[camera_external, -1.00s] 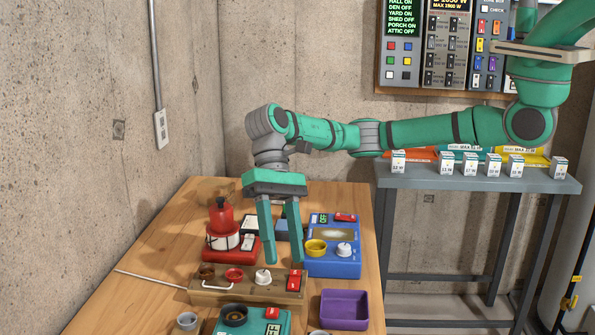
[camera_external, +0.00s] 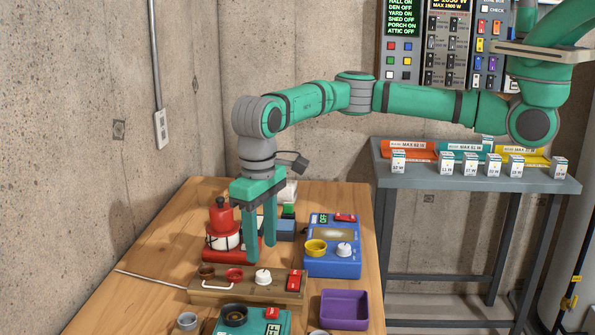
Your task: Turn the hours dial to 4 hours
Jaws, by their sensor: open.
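No label reading hours is legible, so I cannot tell which knob is the hours dial. A blue box (camera_external: 333,267) on the wooden table has a white knob (camera_external: 344,249), a yellow round knob (camera_external: 316,248) and a small screen. A brown wooden box (camera_external: 225,291) in front of it has another white knob (camera_external: 263,277) and a red switch (camera_external: 295,281). My gripper (camera_external: 261,252) points down with its fingers apart and empty. In the picture it is above and just left of the wooden box's white knob, left of the blue box.
A red device with a red bottle-like top (camera_external: 221,216) stands close left of my gripper. A purple tray (camera_external: 344,310), a teal box (camera_external: 259,322) and a small grey cup (camera_external: 188,321) are at the front. The table's left part is mostly clear.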

